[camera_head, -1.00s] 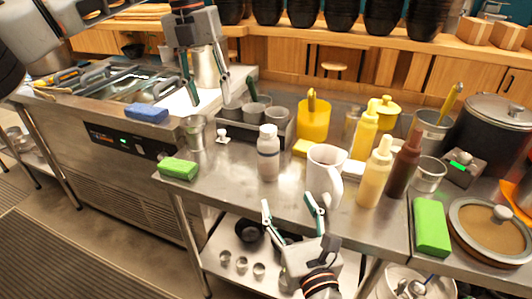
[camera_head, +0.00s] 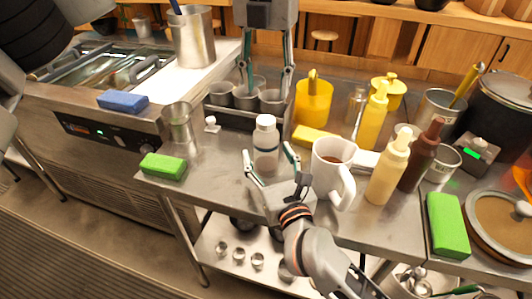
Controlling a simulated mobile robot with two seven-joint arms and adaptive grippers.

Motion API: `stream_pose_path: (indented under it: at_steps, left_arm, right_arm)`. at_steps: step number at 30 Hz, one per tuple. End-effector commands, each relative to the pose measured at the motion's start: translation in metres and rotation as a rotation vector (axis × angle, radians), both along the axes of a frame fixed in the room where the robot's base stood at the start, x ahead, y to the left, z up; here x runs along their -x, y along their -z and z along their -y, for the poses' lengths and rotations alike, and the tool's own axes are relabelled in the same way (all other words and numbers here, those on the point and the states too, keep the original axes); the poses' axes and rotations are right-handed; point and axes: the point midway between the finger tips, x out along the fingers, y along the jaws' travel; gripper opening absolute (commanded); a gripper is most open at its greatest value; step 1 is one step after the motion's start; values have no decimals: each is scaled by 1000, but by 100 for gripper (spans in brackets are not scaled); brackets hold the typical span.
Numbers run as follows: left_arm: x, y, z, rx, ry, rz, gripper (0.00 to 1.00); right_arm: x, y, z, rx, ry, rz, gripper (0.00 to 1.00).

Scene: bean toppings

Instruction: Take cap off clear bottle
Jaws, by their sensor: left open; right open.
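A clear bottle (camera_head: 266,158) with greyish contents stands upright on the steel table, its white cap (camera_head: 266,123) on top. My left gripper (camera_head: 266,97) points down above the cap, open and empty, its two fingers spread to either side. My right gripper (camera_head: 268,152) reaches in from the front at the bottle's height. It is open, with one finger on each side of the bottle; I cannot tell whether they touch it.
A white mug (camera_head: 331,172) with dark liquid stands close right of the bottle. A steel cup (camera_head: 178,128) and green sponge (camera_head: 163,167) are to the left. Small metal cups in a holder (camera_head: 232,119) stand behind. Sauce bottles (camera_head: 386,172) crowd the right.

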Motion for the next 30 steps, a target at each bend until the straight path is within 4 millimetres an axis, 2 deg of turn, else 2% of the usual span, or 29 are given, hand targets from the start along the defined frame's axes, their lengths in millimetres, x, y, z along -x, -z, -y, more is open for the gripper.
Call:
stream_pose_path:
  at_steps: [6, 15, 22, 26, 30]
  left_arm:
    - [0, 0, 0, 0, 0, 0, 43]
    - [0, 0, 0, 0, 0, 0, 43]
    - [0, 0, 0, 0, 0, 0, 43]
    - [0, 0, 0, 0, 10, 0, 43]
    - [0, 0, 0, 0, 102, 0, 43]
  right_arm:
    - [-16, 0, -5, 0, 1, 1, 62]
    - [-18, 0, -5, -1, 1, 0, 62]
    - [-18, 0, -5, -1, 0, 0, 2]
    - [-18, 0, -5, -1, 0, 0, 0]
    - [-18, 0, -5, -1, 0, 0, 0]
